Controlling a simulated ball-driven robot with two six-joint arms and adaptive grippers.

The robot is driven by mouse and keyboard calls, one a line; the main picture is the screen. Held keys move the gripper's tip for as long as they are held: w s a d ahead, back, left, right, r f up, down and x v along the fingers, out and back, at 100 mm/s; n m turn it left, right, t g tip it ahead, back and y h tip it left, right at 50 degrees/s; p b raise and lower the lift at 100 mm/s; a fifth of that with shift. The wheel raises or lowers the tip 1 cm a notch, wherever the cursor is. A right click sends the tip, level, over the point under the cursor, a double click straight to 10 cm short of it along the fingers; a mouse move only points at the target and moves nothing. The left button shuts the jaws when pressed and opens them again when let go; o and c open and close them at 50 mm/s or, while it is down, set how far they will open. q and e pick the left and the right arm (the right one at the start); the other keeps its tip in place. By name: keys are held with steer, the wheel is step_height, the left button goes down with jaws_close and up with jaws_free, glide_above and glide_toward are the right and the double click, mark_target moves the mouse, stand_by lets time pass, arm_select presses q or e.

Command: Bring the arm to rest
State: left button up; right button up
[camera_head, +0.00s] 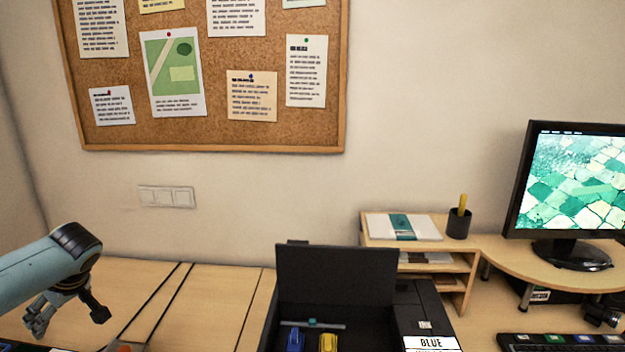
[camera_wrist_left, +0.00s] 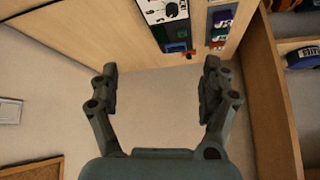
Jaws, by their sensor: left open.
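My left gripper (camera_head: 67,314) is at the left of the head view, above the wooden table. Its two fingers hang down and are spread apart. In the left wrist view the left gripper (camera_wrist_left: 161,68) also shows its fingers wide apart, with nothing between them. My left arm, pale blue with a dark joint, comes in from the left edge. My right gripper is not in either view.
An open black case (camera_head: 335,280) at the lower middle holds a blue item (camera_head: 295,340) and a yellow item (camera_head: 328,342). To the right are a wooden shelf (camera_head: 455,264), a monitor (camera_head: 575,185) and a keyboard (camera_head: 560,342). A cork board (camera_head: 230,137) hangs behind.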

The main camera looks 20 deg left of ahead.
arm_select(q)
steer(key=s+a+f+m, duration=0.4)
steer(key=s+f+m, duration=0.6)
steer(key=s+f, duration=0.45)
steer(key=s+a+f+m+t, duration=0.1)
steer(key=s+f+m, duration=0.2)
steer(key=s+m, duration=0.35)
steer(key=s+a+f+m+t, duration=0.1)
steer(key=s+f+m, duration=0.2)
steer(key=s, duration=0.7)
steer(key=s+d+f+n+h, duration=0.15)
steer(key=d+f, duration=0.25)
steer(key=d, duration=0.9)
steer(key=s+d+f+h, duration=0.1)
steer(key=d+f+h, duration=0.3)
steer(key=d, duration=0.9)
steer(key=s+d+f+h, duration=0.15)
steer(key=d+f, duration=0.35)
steer(key=d, duration=0.8)
step_height(320, 180, down, 24)
steer(key=s+g+b, duration=0.1)
steer(key=b, duration=2.2)
steer(key=shift+s+d+r+y, duration=0.15)
steer(key=shift+s+d+y, duration=0.1)
steer(key=shift+y, duration=0.15)
steer(key=shift+a, duration=0.1)
